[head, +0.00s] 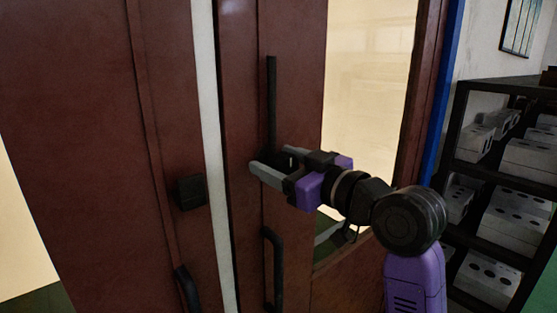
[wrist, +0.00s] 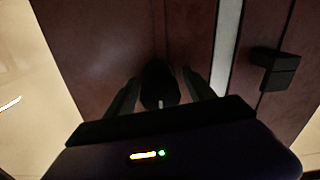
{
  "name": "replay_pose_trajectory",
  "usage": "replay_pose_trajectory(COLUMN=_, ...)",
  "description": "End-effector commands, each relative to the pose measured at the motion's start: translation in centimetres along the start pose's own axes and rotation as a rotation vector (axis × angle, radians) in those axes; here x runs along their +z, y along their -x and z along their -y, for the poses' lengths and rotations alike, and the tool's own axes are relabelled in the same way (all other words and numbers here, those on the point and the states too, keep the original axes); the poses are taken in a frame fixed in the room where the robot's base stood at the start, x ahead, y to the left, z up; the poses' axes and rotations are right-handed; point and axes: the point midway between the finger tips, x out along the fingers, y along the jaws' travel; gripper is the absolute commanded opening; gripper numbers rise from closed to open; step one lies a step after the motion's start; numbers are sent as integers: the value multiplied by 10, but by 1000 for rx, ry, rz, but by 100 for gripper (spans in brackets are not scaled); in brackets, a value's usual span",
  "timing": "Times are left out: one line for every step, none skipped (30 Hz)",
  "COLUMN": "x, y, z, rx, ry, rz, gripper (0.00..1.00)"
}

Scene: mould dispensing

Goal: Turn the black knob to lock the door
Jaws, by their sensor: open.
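The dark red-brown door (head: 232,110) has two leaves. My gripper (head: 268,160) is at the right leaf, its fingers pointing toward the door face. In the wrist view the black knob (wrist: 160,88) sits between the two open fingers of my gripper (wrist: 160,76), with a small light mark on its front. Narrow gaps seem to show on both sides of it; I cannot tell whether either finger touches. In the head view my gripper mostly hides the knob.
A black latch block (head: 191,192) sits on the left leaf; it also shows in the wrist view (wrist: 275,68). Curved black handles (head: 272,265) are below. A long black bar (head: 271,100) runs above my gripper. A shelf of grey blocks (head: 500,165) stands right.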

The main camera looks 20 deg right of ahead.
Motion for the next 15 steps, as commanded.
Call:
replay_pose_trajectory(x=0, y=0, z=0, rx=0, ry=0, rz=0, gripper=63)
replay_pose_trajectory(x=0, y=0, z=0, rx=0, ry=0, rz=0, gripper=63)
replay_pose_trajectory(x=0, y=0, z=0, rx=0, ry=0, rz=0, gripper=63)
replay_pose_trajectory(x=0, y=0, z=0, rx=0, ry=0, rz=0, gripper=63)
replay_pose_trajectory(x=0, y=0, z=0, rx=0, ry=0, rz=0, gripper=59)
replay_pose_trajectory(x=0, y=0, z=0, rx=0, ry=0, rz=0, gripper=51)
replay_pose_trajectory(x=0, y=0, z=0, rx=0, ry=0, rz=0, gripper=45)
replay_pose_trajectory(x=0, y=0, z=0, rx=0, ry=0, rz=0, gripper=39)
replay_pose_trajectory(x=0, y=0, z=0, rx=0, ry=0, rz=0, gripper=31)
replay_pose_trajectory(x=0, y=0, z=0, rx=0, ry=0, rz=0, gripper=26)
replay_pose_trajectory(x=0, y=0, z=0, rx=0, ry=0, rz=0, gripper=20)
replay_pose_trajectory(x=0, y=0, z=0, rx=0, ry=0, rz=0, gripper=12)
replay_pose_trajectory(x=0, y=0, z=0, rx=0, ry=0, rz=0, gripper=6)
replay_pose_trajectory(x=0, y=0, z=0, rx=0, ry=0, rz=0, gripper=0)
replay_pose_trajectory(x=0, y=0, z=0, rx=0, ry=0, rz=0, gripper=0)
